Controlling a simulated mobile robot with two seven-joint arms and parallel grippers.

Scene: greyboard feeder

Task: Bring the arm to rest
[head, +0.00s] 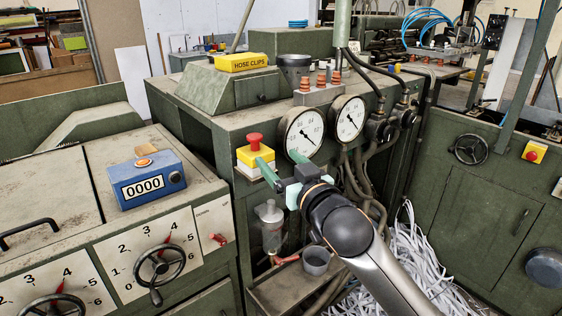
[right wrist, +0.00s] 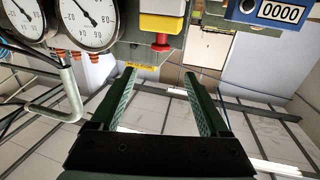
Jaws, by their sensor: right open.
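My right arm comes in from the bottom right of the head view. Its gripper (head: 281,164) is open and empty in front of the green machine, with its fingers pointing at the panel. One finger overlaps the yellow box with the red button (head: 254,141); the other overlaps the lower edge of the left gauge (head: 303,135). In the right wrist view the two fingers (right wrist: 157,78) stand wide apart with nothing between them. The red button (right wrist: 161,42) shows beyond them, apart from the fingertips. My left gripper is in neither view.
A blue counter (head: 147,179) reading 0000 stands on the left machine, above a dial with a handwheel (head: 160,266). A second gauge (head: 347,118), hoses and a grey cup (head: 316,261) are close to my arm. Shredded strips (head: 420,262) lie on the floor.

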